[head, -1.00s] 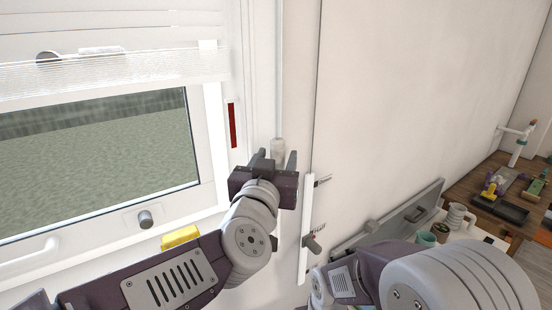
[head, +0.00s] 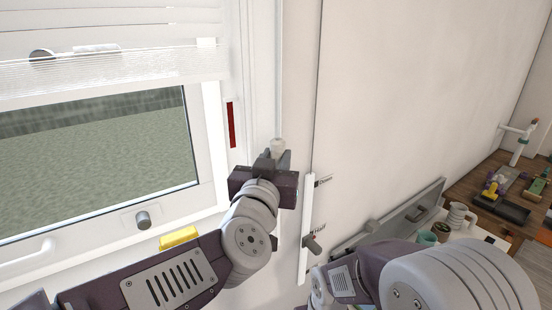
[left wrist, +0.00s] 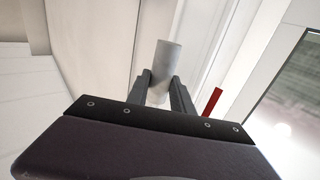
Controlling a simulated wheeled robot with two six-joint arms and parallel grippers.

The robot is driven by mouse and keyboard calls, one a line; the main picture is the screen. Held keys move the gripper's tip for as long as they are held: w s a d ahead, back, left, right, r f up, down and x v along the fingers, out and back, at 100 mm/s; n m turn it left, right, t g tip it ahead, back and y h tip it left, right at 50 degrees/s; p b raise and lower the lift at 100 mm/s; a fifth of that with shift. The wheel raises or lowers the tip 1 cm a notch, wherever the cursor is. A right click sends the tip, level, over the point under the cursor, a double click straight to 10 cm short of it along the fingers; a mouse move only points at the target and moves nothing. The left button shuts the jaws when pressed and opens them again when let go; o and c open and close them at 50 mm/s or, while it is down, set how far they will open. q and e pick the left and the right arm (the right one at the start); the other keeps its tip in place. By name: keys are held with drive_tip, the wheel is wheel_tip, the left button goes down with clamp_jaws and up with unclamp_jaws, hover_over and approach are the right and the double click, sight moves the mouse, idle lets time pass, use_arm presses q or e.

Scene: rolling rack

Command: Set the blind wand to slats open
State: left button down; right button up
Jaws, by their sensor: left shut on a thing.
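The blind (head: 110,22) hangs over the upper window at the top left of the head view. Its thin pale wand (head: 279,75) runs down along the window's right side to a thicker grey-white handle (head: 278,145). My left gripper (head: 275,159) is shut on this handle from below, and the handle's top sticks out above the fingers. In the left wrist view the handle (left wrist: 166,60) stands between the two fingers (left wrist: 160,88), slightly tilted. The slats' angle is hard to tell. My right arm fills the lower right; its gripper is not visible.
A white upright strip (head: 307,205) with small labels and a grey knob (head: 313,243) is on the wall right of my gripper. A red strip (head: 231,125) is on the window frame. A yellow block (head: 179,237) sits below the window. A cluttered wooden bench (head: 495,165) stands far right.

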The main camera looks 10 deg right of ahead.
idle(0.6)
use_arm(q)
wheel_tip(320, 180, down, 8)
drive_tip(key=b, duration=0.6)
drive_tip(key=shift+f, duration=0.25)
drive_tip(key=shift+d+f, duration=0.1)
drive_tip(key=c, duration=1.1)
unclamp_jaws()
